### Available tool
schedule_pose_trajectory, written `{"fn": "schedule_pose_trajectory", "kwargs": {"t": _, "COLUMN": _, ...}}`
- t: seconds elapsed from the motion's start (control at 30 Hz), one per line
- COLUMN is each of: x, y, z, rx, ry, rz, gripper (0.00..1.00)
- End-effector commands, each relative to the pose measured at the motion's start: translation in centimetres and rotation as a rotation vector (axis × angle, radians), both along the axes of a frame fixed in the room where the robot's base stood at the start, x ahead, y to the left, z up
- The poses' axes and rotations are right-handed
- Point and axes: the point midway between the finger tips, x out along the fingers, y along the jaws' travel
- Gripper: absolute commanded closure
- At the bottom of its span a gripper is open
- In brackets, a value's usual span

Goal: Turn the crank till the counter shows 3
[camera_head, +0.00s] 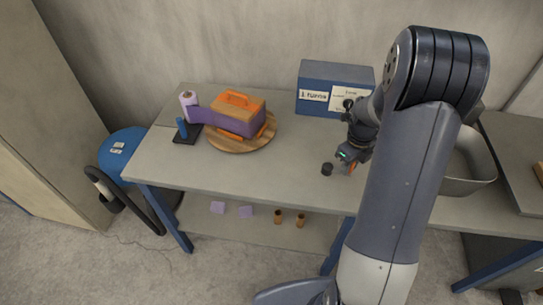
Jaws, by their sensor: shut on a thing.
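A blue box (314,75) stands at the back of the table. Its left white label (313,96) seems to read "1 turns"; the writing on the right label is too small to read. My gripper (350,162) is low over the table in front of the box, shut on a small orange piece (351,169), likely the crank's handle; the crank is mostly hidden by my arm. A short black knob (327,169) stands just left of the gripper.
A tape roll (188,99) and a blue post (181,127) stand on a black base, with tape running to the block. A grey bin (470,182) is right of my arm. The table's front middle is clear.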

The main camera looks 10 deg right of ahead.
Motion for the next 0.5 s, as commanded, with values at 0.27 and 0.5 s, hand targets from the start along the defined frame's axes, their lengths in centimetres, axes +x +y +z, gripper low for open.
{"fn": "schedule_pose_trajectory", "kwargs": {"t": 0.27, "x": 1.22, "y": -0.40, "z": 0.01, "rx": 0.003, "ry": -0.001, "rz": 0.000, "gripper": 0.97}}
{"fn": "schedule_pose_trajectory", "kwargs": {"t": 0.5, "x": 1.18, "y": -0.39, "z": -0.03, "rx": 0.003, "ry": 0.002, "rz": 0.000, "gripper": 0.97}}
